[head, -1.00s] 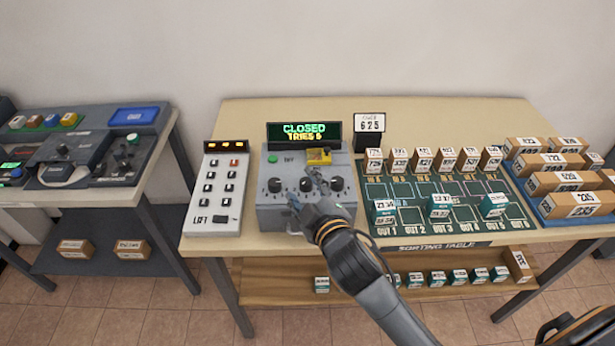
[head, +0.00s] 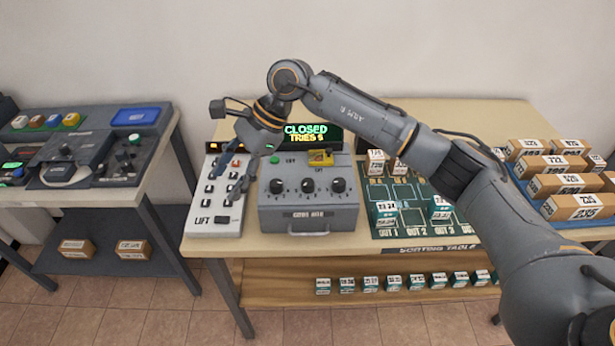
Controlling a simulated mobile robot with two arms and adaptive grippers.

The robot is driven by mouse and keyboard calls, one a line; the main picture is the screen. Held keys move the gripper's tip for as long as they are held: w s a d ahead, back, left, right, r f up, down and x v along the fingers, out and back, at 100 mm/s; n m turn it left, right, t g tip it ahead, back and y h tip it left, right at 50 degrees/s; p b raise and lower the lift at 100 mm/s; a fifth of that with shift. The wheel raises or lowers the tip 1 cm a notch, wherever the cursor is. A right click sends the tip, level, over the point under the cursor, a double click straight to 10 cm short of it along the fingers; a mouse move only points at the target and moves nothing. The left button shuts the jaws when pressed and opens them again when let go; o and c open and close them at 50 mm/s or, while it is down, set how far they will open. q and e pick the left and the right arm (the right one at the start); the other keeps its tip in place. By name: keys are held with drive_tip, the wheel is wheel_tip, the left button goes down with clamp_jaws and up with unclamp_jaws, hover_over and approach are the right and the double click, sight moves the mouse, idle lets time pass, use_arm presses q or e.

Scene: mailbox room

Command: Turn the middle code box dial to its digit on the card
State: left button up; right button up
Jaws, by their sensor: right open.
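The grey code box (head: 308,218) stands on the table with three black dials in a row. The middle dial (head: 307,186) is in plain view, and nothing touches it. Its pointer setting is too small to read. The display (head: 313,134) on the box reads CLOSED and TRIES, with an unclear digit. The code card is hidden behind my right arm. My right gripper (head: 236,176) is open and empty, above the white lift panel, left of the code box. My left gripper is not in view.
The white lift panel (head: 211,215) with black buttons stands left of the box. A yellow part (head: 320,158) and a green button (head: 274,160) sit on the box top. Brown parcels (head: 557,184) lie at the right.

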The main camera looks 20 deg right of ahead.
drive_tip(key=w+d+h, duration=0.3)
drive_tip(key=d, duration=0.4)
drive_tip(key=h, duration=0.4)
approach(308, 182)
drive_tip(key=shift+t, duration=0.3)
drive_tip(key=f+p, duration=0.1)
drive_tip(key=f, duration=0.1)
drive_tip(key=f+p, duration=0.1)
drive_tip(key=f, duration=0.2)
drive_tip(key=f+p, duration=0.2)
drive_tip(key=shift+s+a+f, duration=0.2)
drive_tip(key=shift+s+f, duration=0.05)
drive_tip(key=shift+f, duration=0.55)
clamp_jaws()
